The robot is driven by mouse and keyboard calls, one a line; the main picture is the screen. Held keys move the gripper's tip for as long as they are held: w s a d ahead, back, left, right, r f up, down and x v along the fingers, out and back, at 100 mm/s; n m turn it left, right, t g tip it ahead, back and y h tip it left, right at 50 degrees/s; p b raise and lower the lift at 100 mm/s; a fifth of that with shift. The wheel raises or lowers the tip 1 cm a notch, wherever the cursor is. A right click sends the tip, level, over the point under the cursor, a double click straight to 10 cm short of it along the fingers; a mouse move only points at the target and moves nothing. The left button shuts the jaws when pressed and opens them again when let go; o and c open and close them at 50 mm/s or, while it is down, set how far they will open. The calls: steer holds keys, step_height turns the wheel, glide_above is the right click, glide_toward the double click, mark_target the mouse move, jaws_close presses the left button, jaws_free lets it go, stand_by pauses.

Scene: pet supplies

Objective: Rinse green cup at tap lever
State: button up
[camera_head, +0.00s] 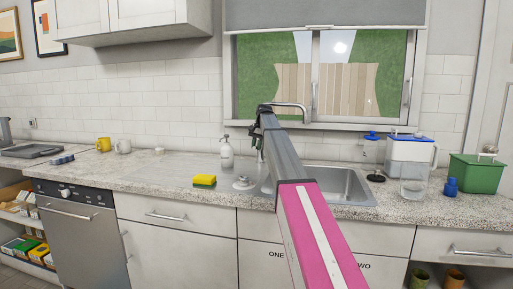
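My arm reaches forward over the sink (345,186), and my gripper (257,133) is at its far end, beside the tap. The fingers are small and mostly hidden by my arm, so I cannot tell whether they are open or shut. A small dark green patch shows just under the gripper; I cannot tell whether it is the green cup. The metal tap spout (291,106) bends over behind my arm. Its lever cannot be made out. A greenish cup (420,279) stands low at the bottom right, below the counter, next to an orange-brown cup (454,279).
A soap bottle (227,154) and a yellow-green sponge (204,181) stand left of the sink.

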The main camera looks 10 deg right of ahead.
steer(key=o, duration=0.3)
steer(key=shift+o, duration=0.2)
steer(key=shift+r, duration=0.15)
steer(key=v, duration=0.3)
steer(key=shift+a+r, duration=0.3)
steer(key=shift+a, duration=0.05)
steer(key=s+a+r, duration=0.6)
steer(key=a+r, duration=0.1)
steer(key=a, duration=0.3)
steer(key=shift+r, duration=0.1)
